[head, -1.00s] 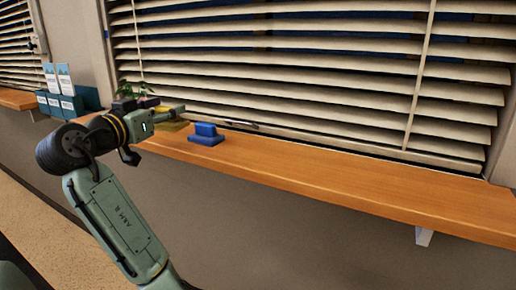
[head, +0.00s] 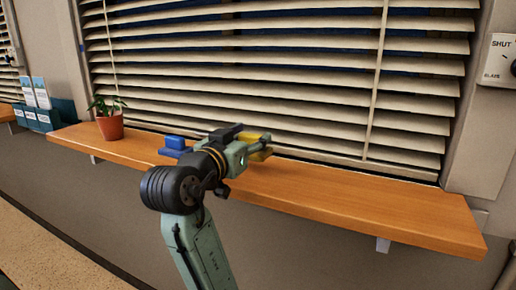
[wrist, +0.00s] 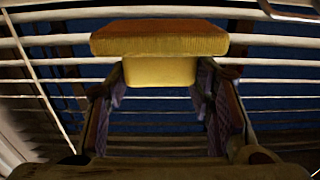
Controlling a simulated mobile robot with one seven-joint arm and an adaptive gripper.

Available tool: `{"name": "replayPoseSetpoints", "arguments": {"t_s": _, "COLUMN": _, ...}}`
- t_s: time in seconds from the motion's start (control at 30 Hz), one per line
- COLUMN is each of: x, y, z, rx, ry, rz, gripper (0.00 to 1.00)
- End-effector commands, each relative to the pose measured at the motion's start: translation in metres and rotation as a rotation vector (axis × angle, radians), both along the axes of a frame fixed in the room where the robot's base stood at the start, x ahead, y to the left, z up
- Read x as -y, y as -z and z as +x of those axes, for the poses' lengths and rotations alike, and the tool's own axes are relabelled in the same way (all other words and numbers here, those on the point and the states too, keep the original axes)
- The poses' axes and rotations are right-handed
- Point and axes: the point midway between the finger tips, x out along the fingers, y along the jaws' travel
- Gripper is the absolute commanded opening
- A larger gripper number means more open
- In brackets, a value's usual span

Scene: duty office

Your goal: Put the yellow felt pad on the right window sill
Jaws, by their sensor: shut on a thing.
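The yellow felt pad (wrist: 160,40) is in my gripper (wrist: 160,85) in the wrist view, with a finger on each side of its narrower lower part. In the head view the yellow pad (head: 257,147) shows at the end of my gripper (head: 248,143), partly hidden by it. The gripper is shut on the pad over the middle of the wooden window sill (head: 380,205). I cannot tell for sure whether the pad touches the sill or is just above it.
A blue block-like object (head: 174,146) lies on the sill left of my gripper. A potted plant (head: 110,124) stands farther left. Slatted blinds (head: 270,70) hang behind the sill. The sill's right part is clear. A wall dial (head: 502,60) is at the right.

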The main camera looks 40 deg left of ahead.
Motion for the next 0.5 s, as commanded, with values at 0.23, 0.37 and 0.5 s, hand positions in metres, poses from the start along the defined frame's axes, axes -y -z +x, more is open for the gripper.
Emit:
{"name": "replayPoseSetpoints", "arguments": {"t_s": 0.23, "x": 0.016, "y": 0.005, "z": 0.015, "rx": -0.001, "ry": -0.001, "rz": -0.001, "gripper": 0.21}}
{"name": "replayPoseSetpoints", "arguments": {"t_s": 0.37, "x": 0.016, "y": 0.021, "z": 0.015, "rx": -0.001, "ry": -0.002, "rz": -0.004, "gripper": 0.21}}
{"name": "replayPoseSetpoints", "arguments": {"t_s": 0.5, "x": 0.016, "y": 0.035, "z": 0.015, "rx": 0.001, "ry": -0.001, "rz": -0.003, "gripper": 0.21}}
